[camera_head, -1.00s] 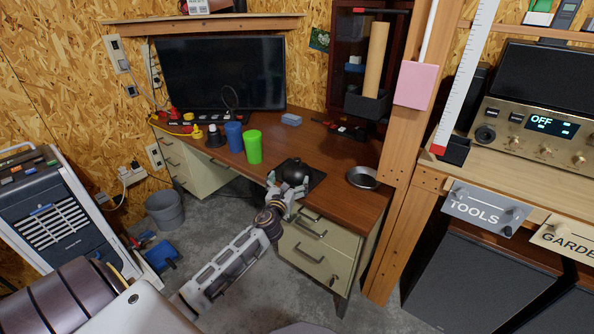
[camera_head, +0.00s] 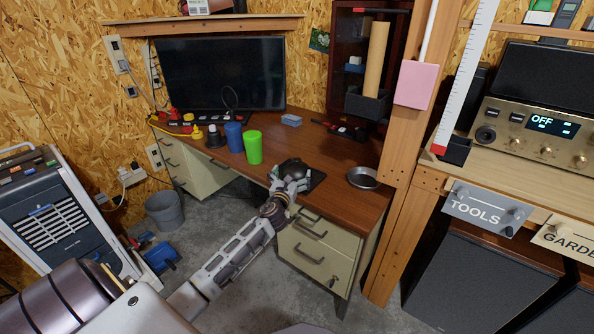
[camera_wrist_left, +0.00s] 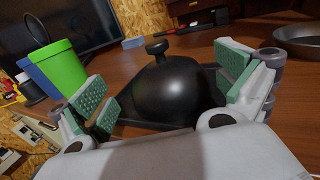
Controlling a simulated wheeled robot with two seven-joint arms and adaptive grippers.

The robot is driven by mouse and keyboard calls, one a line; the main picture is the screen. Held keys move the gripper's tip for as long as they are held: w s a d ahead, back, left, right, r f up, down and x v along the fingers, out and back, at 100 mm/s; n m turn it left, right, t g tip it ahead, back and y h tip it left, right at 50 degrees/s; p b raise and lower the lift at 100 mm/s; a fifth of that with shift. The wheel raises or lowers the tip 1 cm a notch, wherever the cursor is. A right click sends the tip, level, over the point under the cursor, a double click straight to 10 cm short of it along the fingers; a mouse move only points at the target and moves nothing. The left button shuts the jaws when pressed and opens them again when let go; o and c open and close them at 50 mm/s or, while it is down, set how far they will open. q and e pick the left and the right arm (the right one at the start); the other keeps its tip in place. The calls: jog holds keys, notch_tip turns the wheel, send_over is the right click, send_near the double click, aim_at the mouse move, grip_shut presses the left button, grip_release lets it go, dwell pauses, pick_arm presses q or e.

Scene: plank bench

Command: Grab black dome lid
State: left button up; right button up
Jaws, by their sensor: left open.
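The black dome lid (camera_head: 294,168) sits on a dark flat mat or plate (camera_head: 317,179) near the front edge of the brown desk. In the left wrist view the dome lid (camera_wrist_left: 168,92) is upright with a round knob on top. My left gripper (camera_head: 289,181) is at the near side of the lid. In the left wrist view my left gripper (camera_wrist_left: 165,88) is open, one green-padded finger on each side of the dome. A gap shows between the left pads and the dome; the right pad is close to it. My right gripper is not in view.
A green cup (camera_head: 253,147) and a blue cup (camera_head: 234,137) stand left of the lid. A round metal pan (camera_head: 363,178) lies to the right. A monitor (camera_head: 222,73) stands at the back. The desk (camera_head: 318,149) behind the lid is mostly clear.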

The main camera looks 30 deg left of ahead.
aim_at(297, 165)
pick_arm(q)
jog(key=shift+w, duration=0.15)
jog(key=shift+w, duration=0.2)
jog(key=shift+b+x, duration=0.35)
jog(key=shift+x, duration=1.7)
jog(key=shift+w, duration=0.2)
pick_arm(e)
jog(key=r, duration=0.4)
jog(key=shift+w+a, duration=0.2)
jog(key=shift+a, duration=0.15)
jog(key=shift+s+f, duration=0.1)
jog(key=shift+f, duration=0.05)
